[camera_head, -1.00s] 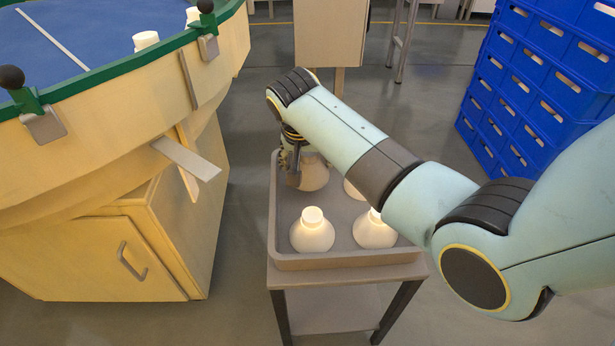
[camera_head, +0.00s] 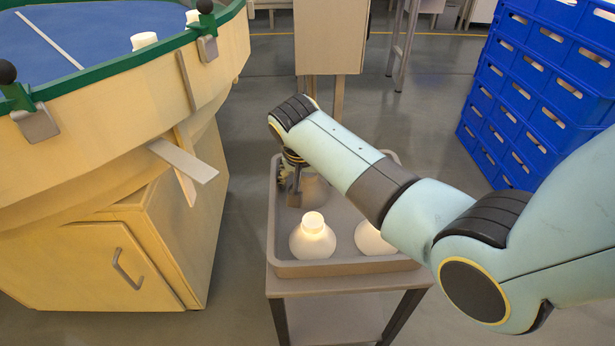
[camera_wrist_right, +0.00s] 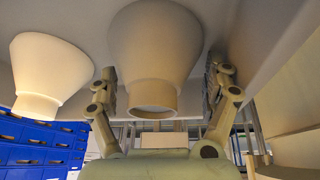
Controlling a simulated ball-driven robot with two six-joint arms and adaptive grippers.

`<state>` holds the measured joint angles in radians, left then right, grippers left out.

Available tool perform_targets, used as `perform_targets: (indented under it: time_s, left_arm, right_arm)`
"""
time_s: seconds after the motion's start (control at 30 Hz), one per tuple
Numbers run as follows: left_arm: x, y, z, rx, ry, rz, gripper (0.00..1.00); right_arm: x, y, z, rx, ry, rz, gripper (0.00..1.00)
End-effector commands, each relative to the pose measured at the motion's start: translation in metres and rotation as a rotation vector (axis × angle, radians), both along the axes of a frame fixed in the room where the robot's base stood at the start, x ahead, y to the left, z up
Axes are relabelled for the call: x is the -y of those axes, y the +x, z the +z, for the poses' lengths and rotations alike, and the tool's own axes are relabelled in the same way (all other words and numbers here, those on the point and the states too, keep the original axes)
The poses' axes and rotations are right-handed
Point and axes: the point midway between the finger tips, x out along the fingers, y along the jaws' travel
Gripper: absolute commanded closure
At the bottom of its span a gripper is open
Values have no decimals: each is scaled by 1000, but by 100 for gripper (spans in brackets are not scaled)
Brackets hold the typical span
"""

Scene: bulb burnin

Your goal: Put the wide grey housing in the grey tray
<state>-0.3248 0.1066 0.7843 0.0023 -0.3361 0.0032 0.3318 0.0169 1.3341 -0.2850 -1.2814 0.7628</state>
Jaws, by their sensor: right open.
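In the head view a greyish housing (camera_head: 317,190) with a wide round body stands in the back left of the grey tray (camera_head: 345,268), partly hidden by my right gripper (camera_head: 293,190) and arm. In the right wrist view a wide grey-beige housing (camera_wrist_right: 155,45), with its narrower open neck toward the palm, is between the spread fingers of my right gripper (camera_wrist_right: 160,76). The gripper is open, with gaps showing beside the neck. My left gripper is out of view.
Two pale housings stand in the front of the tray, one at left (camera_head: 312,240) and one partly behind my arm (camera_head: 371,240). A round blue-topped table (camera_head: 70,40) with a green rim is at left. Blue crates (camera_head: 535,90) are stacked at right.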

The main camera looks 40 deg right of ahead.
Motion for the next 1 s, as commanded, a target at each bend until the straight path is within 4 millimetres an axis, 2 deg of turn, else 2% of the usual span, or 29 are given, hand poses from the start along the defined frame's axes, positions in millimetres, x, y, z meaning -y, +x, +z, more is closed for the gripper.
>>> perform_targets:
  time_s: [0.17,0.4,0.6,0.77,1.0]
  left_arm:
    - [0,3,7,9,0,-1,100]
    - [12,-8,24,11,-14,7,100]
    - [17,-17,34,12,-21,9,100]
    - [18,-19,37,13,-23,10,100]
    - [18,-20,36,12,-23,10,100]
  right_arm:
    - [-4,-2,15,3,2,0,16]
    - [-19,-16,66,5,1,0,16]
    - [-30,-26,100,3,0,0,16]
    - [-34,-30,111,1,1,0,16]
    - [-34,-31,112,0,0,0,16]
